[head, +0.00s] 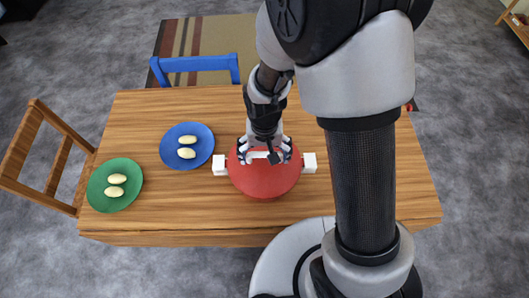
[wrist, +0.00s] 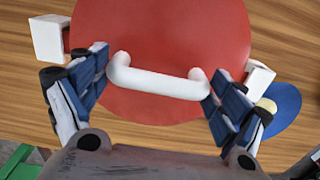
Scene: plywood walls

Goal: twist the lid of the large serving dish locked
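The large serving dish has a round red lid (head: 265,181) and white side handles (head: 220,165) on the wooden table. In the wrist view the red lid (wrist: 165,45) fills the middle, with a white bar handle (wrist: 158,82) across it. A white side handle (wrist: 48,39) shows at the left and another (wrist: 259,76) at the right. My gripper (head: 265,155) is over the lid in the head view. In the wrist view my gripper (wrist: 157,88) is open, with one finger near each end of the bar handle. Whether the fingers touch it is unclear.
A blue plate (head: 201,140) and a green plate (head: 104,201), each with pale oval items, stand on the table (head: 150,227) left of the dish. A blue chair (head: 196,64) is behind the table, and a wooden chair (head: 36,150) is at its left.

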